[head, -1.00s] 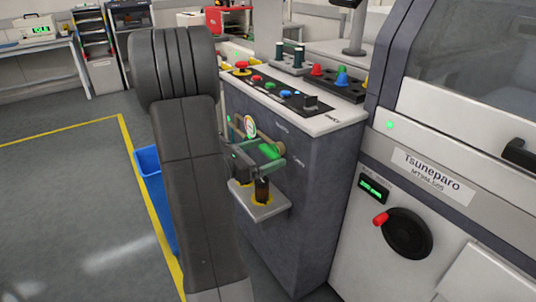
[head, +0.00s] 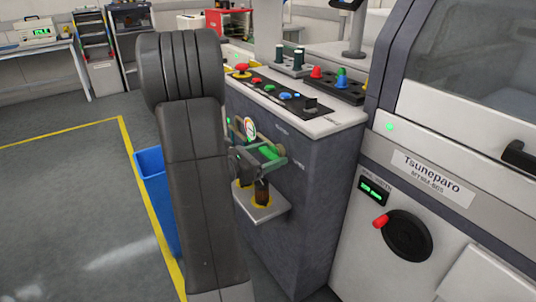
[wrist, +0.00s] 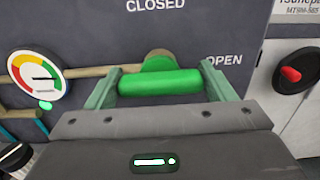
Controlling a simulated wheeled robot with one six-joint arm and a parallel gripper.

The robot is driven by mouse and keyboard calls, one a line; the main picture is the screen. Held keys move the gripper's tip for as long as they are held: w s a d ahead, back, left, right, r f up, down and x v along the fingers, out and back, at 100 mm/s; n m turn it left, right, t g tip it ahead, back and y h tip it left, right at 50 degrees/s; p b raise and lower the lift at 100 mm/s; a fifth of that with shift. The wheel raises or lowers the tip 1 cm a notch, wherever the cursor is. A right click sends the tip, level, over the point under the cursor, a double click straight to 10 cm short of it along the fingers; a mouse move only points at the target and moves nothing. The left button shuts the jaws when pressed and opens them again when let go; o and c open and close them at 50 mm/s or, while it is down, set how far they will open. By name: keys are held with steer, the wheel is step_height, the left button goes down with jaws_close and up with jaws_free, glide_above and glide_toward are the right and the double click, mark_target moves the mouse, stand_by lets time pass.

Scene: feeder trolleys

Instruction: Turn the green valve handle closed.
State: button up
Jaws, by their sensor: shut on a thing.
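The green valve handle (wrist: 160,82) is a short bar lying level in the wrist view, below its round green hub and a brass fitting. The same handle (head: 270,152) shows on the side of the grey cabinet in the head view. My gripper (wrist: 160,88) has one pale green finger at each end of the bar and is shut on it. In the head view my gripper (head: 272,156) is at the handle, partly behind my arm.
A round gauge (wrist: 37,76) is left of the handle, on brass pipework. A small shelf (head: 262,207) juts out below my gripper. Buttons line the cabinet top (head: 328,125). A blue bin (head: 152,170) stands behind my arm. A machine with a black handwheel (head: 408,235) is to the right.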

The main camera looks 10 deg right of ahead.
steer(key=shift+r, duration=0.1)
steer(key=n+p, duration=0.4)
steer(key=p, duration=0.1)
steer(key=shift+r+p, duration=0.2)
steer(key=shift+p, duration=0.1)
steer(key=n+p, duration=0.5)
steer(key=p, duration=0.1)
steer(key=shift+p, duration=0.4)
steer(key=n+p, duration=0.4)
steer(key=shift+w+f+n+p, duration=0.1)
steer(key=shift+f+n+p, duration=0.05)
steer(key=shift+n+p, duration=0.25)
steer(key=n+p, duration=0.1)
steer(key=n, duration=0.1)
steer(key=n+p, duration=0.1)
steer(key=p, duration=0.1)
steer(key=shift+f+n, duration=0.2)
steer(key=shift+n, duration=0.2)
steer(key=shift+f+p, duration=0.1)
steer(key=shift+p, duration=0.2)
steer(key=o, duration=1)
steer(key=shift+a, duration=0.1)
